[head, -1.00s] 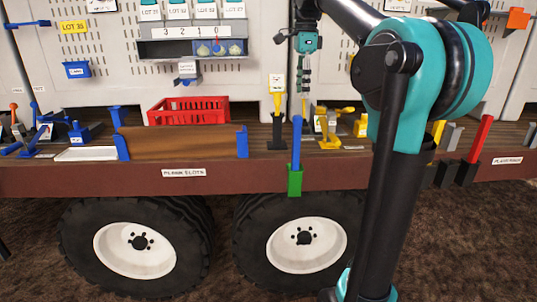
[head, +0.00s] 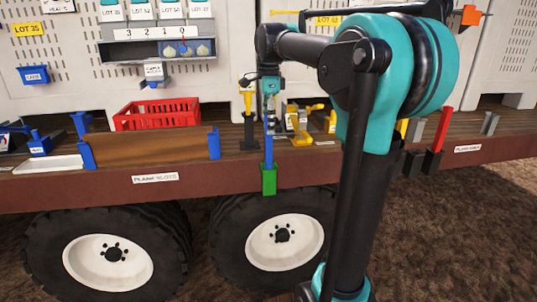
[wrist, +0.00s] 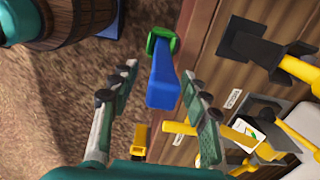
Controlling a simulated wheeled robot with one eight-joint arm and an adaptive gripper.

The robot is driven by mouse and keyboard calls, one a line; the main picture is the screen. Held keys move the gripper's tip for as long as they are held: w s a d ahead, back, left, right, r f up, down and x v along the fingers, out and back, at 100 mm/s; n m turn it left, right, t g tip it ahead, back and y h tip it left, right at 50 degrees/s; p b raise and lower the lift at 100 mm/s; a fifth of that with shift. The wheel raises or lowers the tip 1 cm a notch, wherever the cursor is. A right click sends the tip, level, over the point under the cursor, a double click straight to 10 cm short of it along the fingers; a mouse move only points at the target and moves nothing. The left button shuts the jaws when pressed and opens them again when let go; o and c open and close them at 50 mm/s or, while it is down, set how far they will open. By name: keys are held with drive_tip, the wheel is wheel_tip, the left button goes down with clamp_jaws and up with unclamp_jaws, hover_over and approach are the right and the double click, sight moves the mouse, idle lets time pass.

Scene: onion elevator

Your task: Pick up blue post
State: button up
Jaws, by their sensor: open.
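The blue post (head: 268,152) stands upright in a green socket (head: 268,180) at the front edge of the brown deck. In the wrist view the blue post (wrist: 163,84) lies between the two open fingers, with the green socket (wrist: 161,43) beyond it. My gripper (wrist: 160,78) is open, with a visible gap on each side of the post. In the head view my gripper (head: 269,118) points down over the post's upper part and hides its top.
Yellow-topped tools (head: 300,125) stand on the deck just right of the post, close to my gripper. A red crate (head: 157,114) and a plank between blue brackets (head: 214,145) are to the left. A red post (head: 440,130) is at the right.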

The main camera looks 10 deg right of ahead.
hover_over(269, 155)
drive_tip(key=w, duration=0.1)
drive_tip(key=shift+w+f, duration=0.15)
drive_tip(key=shift+f, duration=2.2)
clamp_jaws()
